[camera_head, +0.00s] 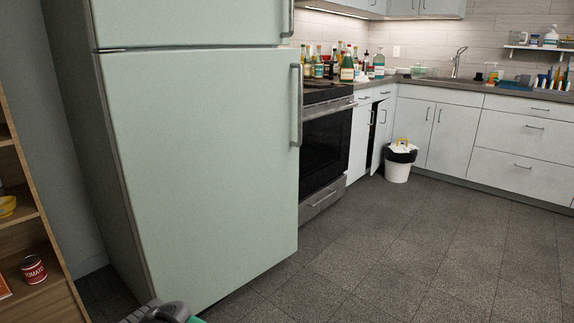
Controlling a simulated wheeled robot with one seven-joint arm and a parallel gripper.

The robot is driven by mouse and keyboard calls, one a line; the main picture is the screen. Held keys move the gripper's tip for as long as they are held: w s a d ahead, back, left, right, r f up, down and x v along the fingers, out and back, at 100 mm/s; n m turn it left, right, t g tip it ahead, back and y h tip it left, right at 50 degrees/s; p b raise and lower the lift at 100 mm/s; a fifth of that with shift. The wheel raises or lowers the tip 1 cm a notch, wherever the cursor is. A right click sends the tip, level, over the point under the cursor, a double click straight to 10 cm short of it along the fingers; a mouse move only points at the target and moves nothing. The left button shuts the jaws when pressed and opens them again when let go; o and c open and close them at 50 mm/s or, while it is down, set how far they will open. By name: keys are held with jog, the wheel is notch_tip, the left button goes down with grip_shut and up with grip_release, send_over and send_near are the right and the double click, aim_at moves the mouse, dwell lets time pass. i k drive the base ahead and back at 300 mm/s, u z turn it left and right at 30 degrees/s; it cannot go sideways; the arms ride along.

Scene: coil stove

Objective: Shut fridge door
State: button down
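The pale green fridge stands at left centre with a lower door (205,170) and an upper door (185,22). The lower door has a vertical handle (297,105) on its right edge, and its hinge side is at the left. The lower door's right edge reaches slightly farther right than the upper door's, so it may be a little ajar; I cannot tell how far. The inside of the fridge does not show. My gripper is not in view; only a rounded grey part, likely of my arm, shows at the bottom edge.
A stove (326,140) stands right of the fridge, with several bottles behind it. A white bin (398,167) stands by the cabinets. A wooden shelf (40,245) with a red can (33,269) is at the left. The tiled floor (420,255) is clear at the right.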

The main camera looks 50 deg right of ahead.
aim_at(206, 144)
jog(key=k, duration=1.1)
jog(key=z, duration=0.7)
jog(key=i, duration=0.65)
jog(key=z, duration=0.5)
jog(key=i, duration=0.95)
jog(key=u, duration=0.5)
